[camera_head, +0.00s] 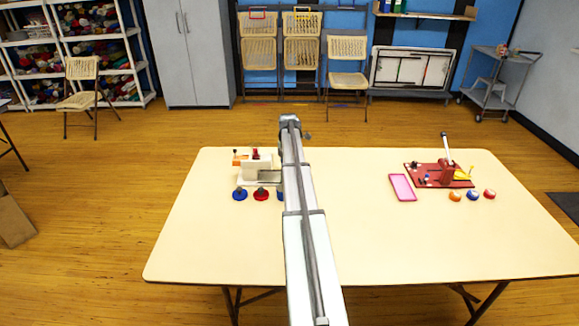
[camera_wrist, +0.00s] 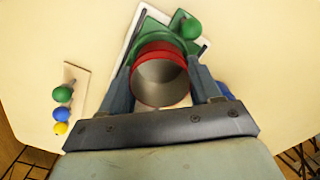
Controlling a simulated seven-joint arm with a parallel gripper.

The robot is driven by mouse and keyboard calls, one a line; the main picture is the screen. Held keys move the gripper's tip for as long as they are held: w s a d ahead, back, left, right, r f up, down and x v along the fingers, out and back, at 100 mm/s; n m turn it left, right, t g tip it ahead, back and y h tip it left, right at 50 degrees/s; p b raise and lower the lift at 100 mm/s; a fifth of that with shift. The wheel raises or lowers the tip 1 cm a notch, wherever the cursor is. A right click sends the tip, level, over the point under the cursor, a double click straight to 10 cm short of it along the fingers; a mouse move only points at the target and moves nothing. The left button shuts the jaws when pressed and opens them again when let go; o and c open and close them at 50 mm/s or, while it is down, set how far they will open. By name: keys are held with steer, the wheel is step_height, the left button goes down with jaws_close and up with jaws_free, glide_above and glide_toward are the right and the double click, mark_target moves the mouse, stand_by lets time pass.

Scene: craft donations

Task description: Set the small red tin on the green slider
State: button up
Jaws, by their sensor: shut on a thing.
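The small red tin (camera_wrist: 160,48) shows in the wrist view as a red cylinder with a grey, hollow-looking inside. My gripper (camera_wrist: 161,80) is shut on it, with one finger at each side. A green slider (camera_wrist: 151,32) with a round green knob (camera_wrist: 190,27) lies just beyond and partly behind the tin, on a white-edged base. I cannot tell whether the tin touches the slider or is held above it. In the head view my arm runs up the middle, and the tin, slider and fingertips cannot be made out.
In the wrist view, a pale strip (camera_wrist: 75,85) with green, blue and yellow balls lies left. In the head view, a white device (camera_head: 257,169) stands left of my arm; a pink tray (camera_head: 402,187) and dark red board (camera_head: 425,174) lie right. The table's front (camera_head: 430,245) is clear.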

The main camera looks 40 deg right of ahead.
steer(key=shift+f, duration=0.55)
steer(key=o, duration=0.9)
steer(key=shift+a+r, duration=0.15)
steer(key=shift+r, duration=5.3)
